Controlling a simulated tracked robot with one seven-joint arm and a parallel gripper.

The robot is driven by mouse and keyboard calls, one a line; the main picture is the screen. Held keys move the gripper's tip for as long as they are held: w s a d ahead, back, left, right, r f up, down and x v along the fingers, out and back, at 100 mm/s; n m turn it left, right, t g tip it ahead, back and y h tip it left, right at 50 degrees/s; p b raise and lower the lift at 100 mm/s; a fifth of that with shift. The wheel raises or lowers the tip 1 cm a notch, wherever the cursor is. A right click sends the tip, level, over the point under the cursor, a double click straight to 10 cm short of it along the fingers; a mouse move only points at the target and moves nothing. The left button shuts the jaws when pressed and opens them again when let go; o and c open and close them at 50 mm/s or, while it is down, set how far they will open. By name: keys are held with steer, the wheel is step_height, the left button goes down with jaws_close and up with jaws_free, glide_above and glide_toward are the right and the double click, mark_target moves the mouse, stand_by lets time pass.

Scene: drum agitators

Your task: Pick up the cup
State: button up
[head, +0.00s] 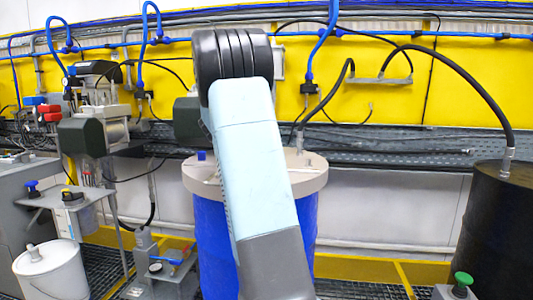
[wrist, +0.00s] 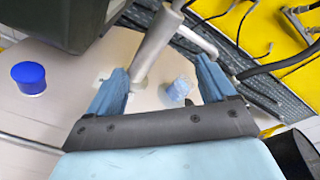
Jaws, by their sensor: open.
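My gripper (wrist: 160,66) is open over the pale lid of the blue drum, with one blue-grey finger on each side of the wrist view. A small clear, bluish-white cup-like object (wrist: 178,90) shows on the lid between the fingers, nearer the right one; no contact is visible. A short solid-blue cylinder (wrist: 29,78) stands on the lid at the left, outside the fingers; it also shows in the head view (head: 202,155). I cannot tell for certain which of the two is the cup. In the head view my arm hides the gripper and the clear object.
The blue drum (head: 213,235) has a wide pale lid (head: 312,182). A grey metal pipe (wrist: 157,42) rises from it close beyond the fingers. A dark motor housing (wrist: 55,22) overhangs the upper left. A black drum (head: 495,230) stands right, a white bucket (head: 52,275) left.

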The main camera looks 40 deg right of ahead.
steer(key=d+f+m+g+h, duration=0.2)
steer(key=d+f+m+g, duration=0.1)
steer(key=d+m, duration=0.1)
steer(key=d+f+m+g+h, duration=0.1)
steer(key=d+f+m+g, duration=0.2)
steer(key=d+m, duration=0.1)
steer(key=d+f+m+g+h, duration=0.2)
steer(key=d+f+m+g, duration=0.1)
steer(key=m, duration=0.3)
steer(key=shift+w+d+h, duration=0.3)
steer(key=shift+w+d, duration=0.05)
steer(key=shift+d, duration=0.05)
steer(key=shift+d+f+m+g, duration=0.5)
steer(key=shift+m+g, duration=0.3)
steer(key=shift+m, duration=0.3)
steer(key=shift+d+f, duration=0.2)
steer(key=shift+d, duration=3.45)
steer(key=shift+c, duration=0.2)
steer(key=c, duration=1.1)
steer(key=shift+c, duration=0.2)
steer(key=shift+r, duration=0.2)
